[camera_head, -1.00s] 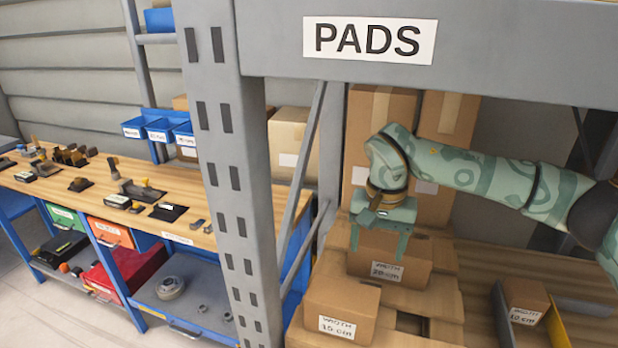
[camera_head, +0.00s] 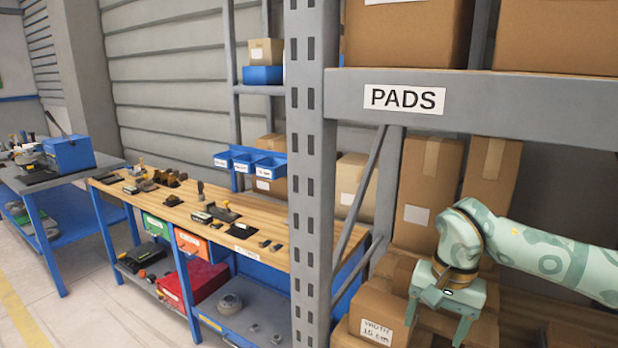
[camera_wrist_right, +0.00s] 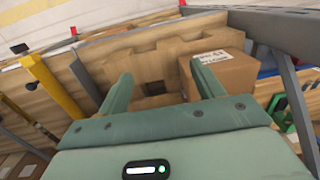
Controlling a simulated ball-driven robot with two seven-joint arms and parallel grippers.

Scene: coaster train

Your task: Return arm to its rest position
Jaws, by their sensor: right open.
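My right arm (camera_head: 560,262), pale green with a darker pattern, comes in from the right in the head view. Its gripper (camera_head: 435,318) hangs over the cardboard boxes on the shelf under the PADS sign (camera_head: 404,99). In the right wrist view the two fingers (camera_wrist_right: 162,90) stand wide apart with nothing between them. A box with a width label (camera_wrist_right: 218,72) lies beyond the right-hand finger; a labelled box also shows left of the gripper in the head view (camera_head: 372,318). My left gripper is not in view.
A grey rack post (camera_head: 312,180) and crossbeam (camera_head: 500,98) stand close to the arm. Tall boxes (camera_head: 428,190) are behind the gripper. In the wrist view a yellow divider (camera_wrist_right: 50,88) stands at left. A workbench (camera_head: 180,207) with tools is left of the rack.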

